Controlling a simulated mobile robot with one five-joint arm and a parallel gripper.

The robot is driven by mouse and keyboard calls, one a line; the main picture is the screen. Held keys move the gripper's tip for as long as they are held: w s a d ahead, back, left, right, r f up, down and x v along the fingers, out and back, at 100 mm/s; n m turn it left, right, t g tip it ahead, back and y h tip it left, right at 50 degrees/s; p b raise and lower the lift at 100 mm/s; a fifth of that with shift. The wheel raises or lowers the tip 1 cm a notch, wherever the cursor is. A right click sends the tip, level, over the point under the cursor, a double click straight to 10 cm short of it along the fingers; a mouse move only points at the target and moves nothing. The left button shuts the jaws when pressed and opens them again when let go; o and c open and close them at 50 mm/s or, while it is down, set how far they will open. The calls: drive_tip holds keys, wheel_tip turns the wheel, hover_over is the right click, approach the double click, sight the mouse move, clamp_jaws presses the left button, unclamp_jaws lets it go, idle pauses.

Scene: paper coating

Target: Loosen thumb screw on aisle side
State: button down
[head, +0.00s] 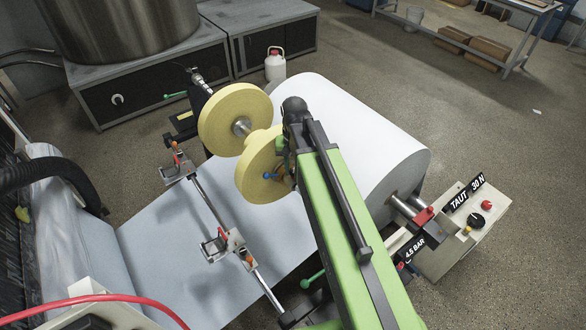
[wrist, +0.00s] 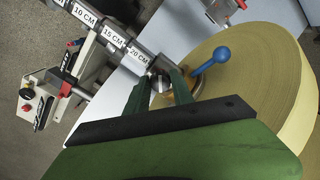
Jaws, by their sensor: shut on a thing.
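In the wrist view my gripper (wrist: 162,76) has its two green fingers closed around a small silver piece (wrist: 160,82) at the hub of a yellow roll. This piece appears to be the thumb screw, but it is small and partly hidden by the fingers. A blue-knobbed lever (wrist: 212,59) sticks out just right of the fingers, over the roll's face. The fingertips are hidden there.
A bar marked in centimetres (wrist: 112,38) runs to the hub. A second yellow roll (head: 220,118) stands beside the nearer one. A large white paper roll (head: 400,135) lies right of my arm. A tension control box (head: 470,235) stands at right. Floor beyond is open.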

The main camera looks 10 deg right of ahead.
drive_tip(key=n, duration=0.4)
drive_tip(key=shift+n, duration=1.8)
drive_tip(key=c, duration=1.1)
unclamp_jaws()
wheel_tip(320, 180, up, 18)
drive_tip(key=p, duration=1.7)
drive_tip(key=shift+f, duration=0.25)
